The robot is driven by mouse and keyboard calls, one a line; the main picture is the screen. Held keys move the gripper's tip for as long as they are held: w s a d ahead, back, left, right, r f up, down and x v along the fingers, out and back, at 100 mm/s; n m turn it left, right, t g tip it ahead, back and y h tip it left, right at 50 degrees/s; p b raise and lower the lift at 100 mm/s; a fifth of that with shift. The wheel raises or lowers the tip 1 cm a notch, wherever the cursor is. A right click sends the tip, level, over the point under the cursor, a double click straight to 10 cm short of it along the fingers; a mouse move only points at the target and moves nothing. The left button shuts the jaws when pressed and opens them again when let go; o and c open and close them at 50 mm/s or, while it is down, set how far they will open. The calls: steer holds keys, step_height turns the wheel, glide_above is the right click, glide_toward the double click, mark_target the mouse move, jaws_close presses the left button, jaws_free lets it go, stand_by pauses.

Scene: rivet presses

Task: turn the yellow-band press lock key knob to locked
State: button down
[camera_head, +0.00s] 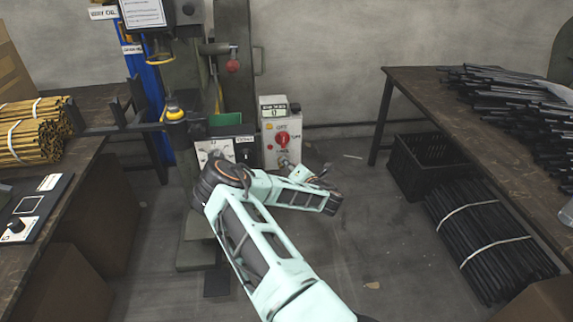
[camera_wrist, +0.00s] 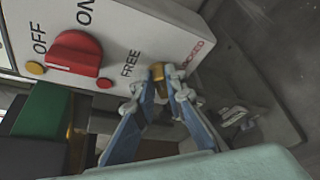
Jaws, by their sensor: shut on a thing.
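The lock key knob (camera_wrist: 158,73) is a small brass-coloured piece on the lower face of the white control box (camera_wrist: 150,22), between the FREE and LOCKED labels in the wrist view. My gripper (camera_wrist: 160,85) is shut on it, one finger on each side. The fingers partly hide the knob, so its exact angle is hard to read. In the head view the control box (camera_head: 267,148) stands beside the press column, and my arm hides the key knob. The press (camera_head: 175,113) shows a yellow band on its ram.
A red ON/OFF knob (camera_wrist: 74,52) sits left of the key knob, with a yellow button (camera_wrist: 35,68) near it. Benches with rod bundles stand at left and right. A black crate (camera_head: 412,170) is on the floor by the right bench (camera_head: 420,85).

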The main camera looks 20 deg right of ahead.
steer(key=shift+d+f+m+t+y+b, duration=0.15)
steer(key=shift+m+t+b, duration=0.3)
steer(key=shift+m+b, duration=0.45)
steer(key=shift+a+f+m+t+y+b, duration=0.1)
steer(key=shift+f+m+t+y+b, duration=0.3)
steer(key=shift+m, duration=0.75)
steer(key=shift+d+m+t+y+b, duration=0.1)
steer(key=shift+m+t+b, duration=0.55)
steer(key=shift+m, duration=0.4)
steer(key=c, duration=2)
jaws_free()
steer(key=shift+o, duration=0.2)
steer(key=shift+s, duration=0.15)
steer(key=s+d, duration=0.1)
steer(key=s, duration=1)
steer(key=shift+s, duration=0.4)
steer(key=shift+d, duration=0.15)
